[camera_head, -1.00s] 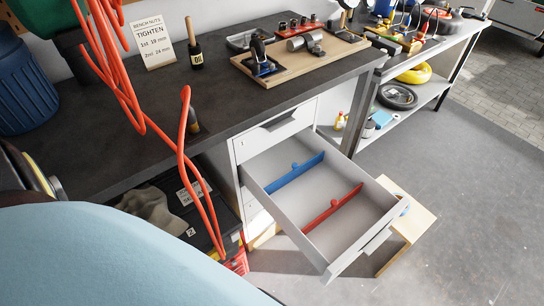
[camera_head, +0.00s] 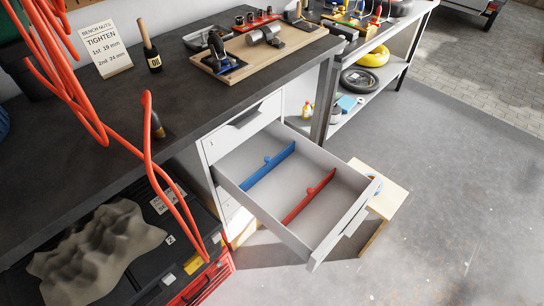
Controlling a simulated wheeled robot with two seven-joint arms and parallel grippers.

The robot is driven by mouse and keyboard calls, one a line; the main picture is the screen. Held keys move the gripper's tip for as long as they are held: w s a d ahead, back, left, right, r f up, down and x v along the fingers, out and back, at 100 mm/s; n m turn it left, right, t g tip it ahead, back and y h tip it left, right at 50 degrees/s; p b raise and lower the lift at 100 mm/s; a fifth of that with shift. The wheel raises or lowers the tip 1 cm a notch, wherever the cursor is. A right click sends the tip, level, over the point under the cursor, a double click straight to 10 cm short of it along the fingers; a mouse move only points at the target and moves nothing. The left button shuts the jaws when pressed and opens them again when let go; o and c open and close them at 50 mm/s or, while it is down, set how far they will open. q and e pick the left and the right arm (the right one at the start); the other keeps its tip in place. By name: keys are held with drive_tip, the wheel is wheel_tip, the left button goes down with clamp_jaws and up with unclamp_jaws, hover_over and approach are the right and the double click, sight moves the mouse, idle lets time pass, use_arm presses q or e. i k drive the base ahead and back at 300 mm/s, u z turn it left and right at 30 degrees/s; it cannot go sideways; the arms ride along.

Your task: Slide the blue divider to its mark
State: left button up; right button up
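The blue divider (camera_head: 268,166) stands across the open grey drawer (camera_head: 322,256), toward the back near the cabinet. It has a small round knob at its middle. A red divider (camera_head: 308,196) stands across the same drawer nearer the front, roughly parallel to the blue one. Bare drawer floor shows between the two dividers and in front of the red one. I cannot make out a mark in the drawer. Neither of my grippers shows in the head view.
The dark workbench (camera_head: 200,112) overhangs the drawer cabinet. Orange hose (camera_head: 150,165) hangs at the left over a black case (camera_head: 150,272) with a grey cloth (camera_head: 98,250). A small wooden stool (camera_head: 388,200) stands just beyond the drawer's right front. The floor at the right is clear.

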sight(270, 164)
drive_tip(key=u, duration=0.05)
drive_tip(key=k, duration=0.5)
drive_tip(key=z, duration=0.8)
drive_tip(key=i, duration=0.85)
drive_tip(key=u, duration=0.05)
